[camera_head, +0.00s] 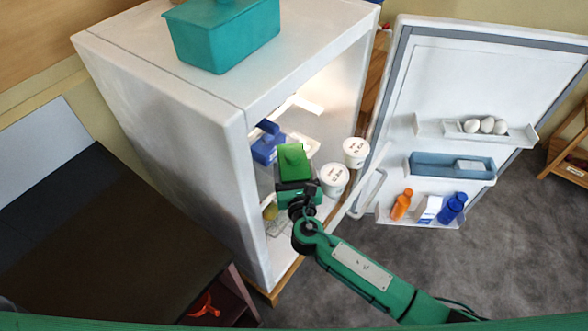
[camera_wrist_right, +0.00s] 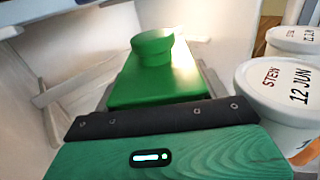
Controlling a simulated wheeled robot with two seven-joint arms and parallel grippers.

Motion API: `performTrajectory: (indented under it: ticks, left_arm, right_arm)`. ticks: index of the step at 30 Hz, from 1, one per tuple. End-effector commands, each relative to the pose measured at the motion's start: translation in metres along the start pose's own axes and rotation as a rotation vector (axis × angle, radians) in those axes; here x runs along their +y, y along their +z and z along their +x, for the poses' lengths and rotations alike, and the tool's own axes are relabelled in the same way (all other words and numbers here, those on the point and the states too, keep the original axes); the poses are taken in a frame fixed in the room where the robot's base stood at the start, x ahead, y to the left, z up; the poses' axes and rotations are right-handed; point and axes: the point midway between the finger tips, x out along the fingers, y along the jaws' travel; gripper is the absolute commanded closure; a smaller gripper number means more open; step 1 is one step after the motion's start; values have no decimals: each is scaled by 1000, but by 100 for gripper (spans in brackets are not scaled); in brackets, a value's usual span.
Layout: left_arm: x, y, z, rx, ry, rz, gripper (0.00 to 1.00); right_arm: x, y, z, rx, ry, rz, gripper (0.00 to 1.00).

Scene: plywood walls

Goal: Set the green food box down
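The green food box (camera_head: 294,161) has a round knob on its lid and is at the open front of the white fridge. It fills the middle of the right wrist view (camera_wrist_right: 155,82), directly beyond the gripper. My right gripper (camera_head: 297,186) is at the near side of the box. Its fingers are hidden by the gripper body and the box, so its grip on the box cannot be made out. Whether the box rests on a shelf is also unclear. My left gripper is not in view.
Two white labelled tubs (camera_head: 334,179) stand just right of the box, one very close. A blue container (camera_head: 267,148) is to its left inside the fridge (camera_head: 165,110). The fridge door (camera_head: 470,90) stands open at right. A teal box (camera_head: 222,38) sits on top.

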Motion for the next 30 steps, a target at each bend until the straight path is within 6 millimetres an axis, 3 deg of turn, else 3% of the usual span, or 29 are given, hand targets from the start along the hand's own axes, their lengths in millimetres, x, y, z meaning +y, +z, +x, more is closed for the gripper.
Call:
performTrajectory:
  ticks: [11,17,24,30]
  left_arm:
    - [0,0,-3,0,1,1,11]
    - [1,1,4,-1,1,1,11]
    - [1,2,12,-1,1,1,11]
    - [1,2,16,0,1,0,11]
  right_arm:
    - [0,4,-1,0,0,0,24]
    - [0,0,-34,2,0,2,24]
    - [0,0,-86,2,1,2,24]
    - [0,2,-113,1,0,0,24]
